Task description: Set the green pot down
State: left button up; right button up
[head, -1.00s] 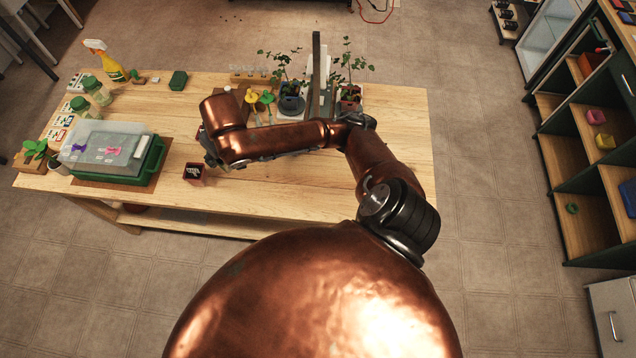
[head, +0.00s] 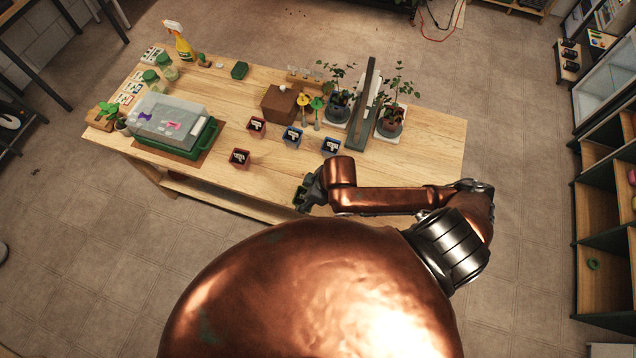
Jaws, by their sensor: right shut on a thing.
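The green pot (head: 299,196) is small and mostly covered by my right gripper (head: 305,191). The gripper is shut on it near the front edge of the wooden table (head: 420,150). I cannot tell whether the pot's base touches the table. Two red pots, one nearer the front (head: 239,158) and one behind (head: 257,127), stand to its left. Two blue pots (head: 292,137) (head: 331,146) stand behind it. My left gripper is not in view.
A green tray (head: 205,145) with a clear lid sits at left. Behind the pots are a brown box (head: 280,104), yellow and green tools (head: 304,100), a dark upright divider (head: 363,105) and two potted plants (head: 338,106) (head: 390,122). Bare wood lies between the front red pot and my gripper.

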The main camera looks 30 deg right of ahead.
jog(key=shift+w+d+f+p, duration=0.25)
jog(key=shift+w+d+f, duration=1.2)
jog(key=shift+f, duration=0.6)
jog(key=shift+w+d+f+p, duration=0.3)
jog(key=shift+w+d+f, duration=0.95)
jog(key=shift+d+f, duration=0.6)
jog(key=shift+w+d+f+p, duration=0.25)
jog(key=shift+w+d+f, duration=1.1)
jog(key=shift+f, duration=0.9)
jog(key=shift+f, duration=0.15)
jog(key=o, duration=1.2)
jog(key=shift+o, duration=0.2)
jog(key=v, duration=1.2)
